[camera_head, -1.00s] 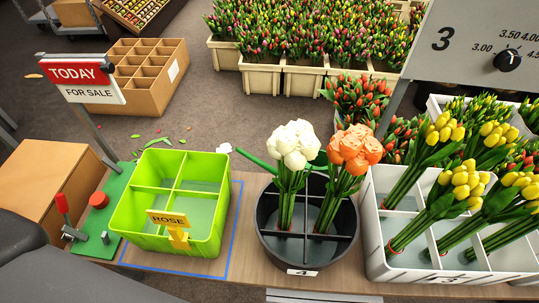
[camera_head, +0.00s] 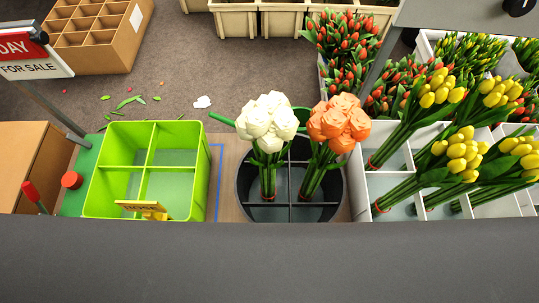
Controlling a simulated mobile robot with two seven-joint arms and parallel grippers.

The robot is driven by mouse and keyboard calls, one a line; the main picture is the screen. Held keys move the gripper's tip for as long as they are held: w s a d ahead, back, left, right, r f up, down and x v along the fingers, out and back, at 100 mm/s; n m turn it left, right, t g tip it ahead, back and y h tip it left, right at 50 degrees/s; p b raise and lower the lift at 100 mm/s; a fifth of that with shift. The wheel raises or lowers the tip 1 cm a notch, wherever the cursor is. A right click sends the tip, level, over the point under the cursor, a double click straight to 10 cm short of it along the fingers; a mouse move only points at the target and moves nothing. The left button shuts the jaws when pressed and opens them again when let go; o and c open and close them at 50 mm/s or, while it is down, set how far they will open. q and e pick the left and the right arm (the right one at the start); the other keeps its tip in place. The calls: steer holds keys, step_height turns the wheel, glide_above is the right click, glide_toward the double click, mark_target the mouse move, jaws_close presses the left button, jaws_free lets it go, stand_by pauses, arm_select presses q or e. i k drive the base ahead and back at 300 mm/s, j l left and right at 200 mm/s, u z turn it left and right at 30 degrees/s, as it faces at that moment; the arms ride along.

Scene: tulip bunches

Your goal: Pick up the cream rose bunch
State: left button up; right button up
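The cream rose bunch (camera_head: 270,122) stands upright in the left part of a round dark divided bucket (camera_head: 246,199). Its green stems reach into a compartment and a red band shows low on them. An orange rose bunch (camera_head: 338,122) stands close beside it on the right, leaning a little to the right, in the same bucket. A wide dark grey shape covers the lower part of the view and hides the bucket's front. Neither of my grippers is in view.
A lime green divided crate (camera_head: 93,187) with a yellow ROSE sign (camera_head: 141,208) stands empty at the left. A white crate (camera_head: 364,199) of yellow tulip bunches (camera_head: 455,155) stands close at the right. A sale sign (camera_head: 30,60) rises at the far left.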

mark_target(270, 120)
steer(key=k+l, duration=0.2)
steer(key=l, duration=0.25)
steer(key=k+l, duration=0.25)
steer(key=l, duration=0.2)
steer(key=k+l+u, duration=0.1)
steer(key=l, duration=0.35)
steer(key=k+l, duration=0.6)
steer(key=l, duration=0.25)
steer(key=i, duration=0.4)
steer(key=l+u, duration=0.05)
